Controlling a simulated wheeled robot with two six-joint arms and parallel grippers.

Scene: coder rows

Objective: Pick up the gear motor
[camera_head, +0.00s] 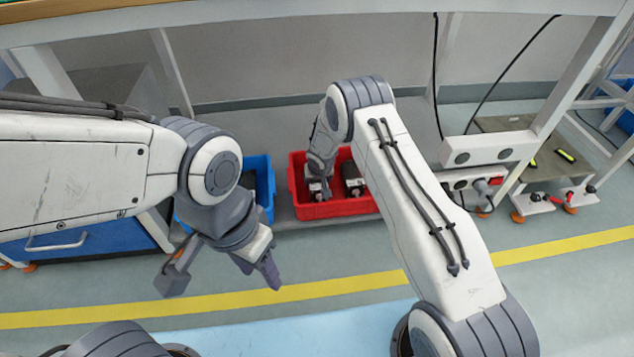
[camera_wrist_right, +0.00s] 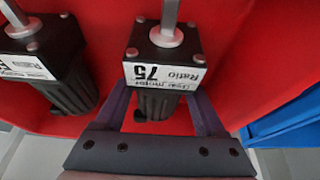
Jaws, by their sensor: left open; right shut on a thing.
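A gear motor (camera_wrist_right: 163,50) with a black body, a metal shaft and a white label reading "Gear motor Ratio 75" stands between the fingers of my right gripper (camera_wrist_right: 165,110), which is shut on it. In the head view my right gripper (camera_head: 318,178) reaches down into the left part of the red crate (camera_head: 345,208), and the motor's label end shows below it. A second, similar motor (camera_wrist_right: 42,55) is beside it in the crate; it also shows in the head view (camera_head: 353,182). My left gripper (camera_head: 222,276) is open and empty above the floor.
A blue crate (camera_head: 265,188) stands left of the red one, partly hidden by my left arm. A white frame table (camera_head: 310,10) overhangs the crates. A low stand with clamps (camera_head: 535,160) is at the right. The floor in front is clear.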

